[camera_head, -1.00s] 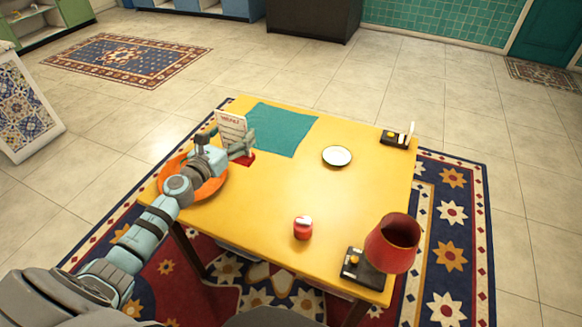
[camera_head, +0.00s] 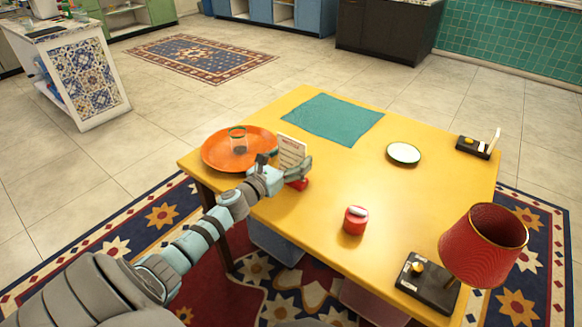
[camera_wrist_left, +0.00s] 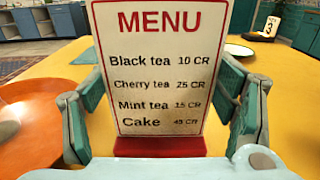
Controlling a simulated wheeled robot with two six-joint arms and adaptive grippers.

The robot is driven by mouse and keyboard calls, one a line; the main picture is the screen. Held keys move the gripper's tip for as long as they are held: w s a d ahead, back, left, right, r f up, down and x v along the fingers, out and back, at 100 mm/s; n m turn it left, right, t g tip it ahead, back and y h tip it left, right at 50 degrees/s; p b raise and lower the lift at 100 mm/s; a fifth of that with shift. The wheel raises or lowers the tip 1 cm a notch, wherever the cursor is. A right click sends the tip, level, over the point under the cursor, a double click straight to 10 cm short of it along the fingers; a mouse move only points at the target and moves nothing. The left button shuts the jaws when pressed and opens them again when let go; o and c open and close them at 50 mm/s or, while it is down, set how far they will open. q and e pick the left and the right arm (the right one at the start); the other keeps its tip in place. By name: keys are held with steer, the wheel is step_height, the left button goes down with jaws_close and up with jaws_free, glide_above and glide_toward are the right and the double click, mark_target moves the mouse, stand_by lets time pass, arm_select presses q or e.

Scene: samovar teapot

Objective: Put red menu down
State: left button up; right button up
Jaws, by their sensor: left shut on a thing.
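The red menu is a white card (camera_head: 292,150) with red trim on a red base (camera_head: 298,184). It is upright near the table's left front edge, to the right of the orange plate. My left gripper (camera_head: 284,172) is shut on it. In the left wrist view the menu card (camera_wrist_left: 160,60) faces me, with a gripper finger on each side; its red base (camera_wrist_left: 150,146) is partly hidden by the gripper. I cannot tell whether the base touches the yellow table (camera_head: 330,210). My right gripper is out of view.
An orange plate (camera_head: 215,150) with a glass (camera_head: 238,140) stands at the table's left. A teal cloth (camera_head: 332,118) lies at the back, with a white plate (camera_head: 403,153) to its right. A red jar (camera_head: 355,221) and a red lamp (camera_head: 485,245) stand nearer the front. The table's middle is clear.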

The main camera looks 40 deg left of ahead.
arm_select(q)
steer(key=shift+r, duration=0.15)
steer(key=shift+f, duration=0.2)
steer(key=o, duration=1.7)
steer(key=shift+o, duration=0.4)
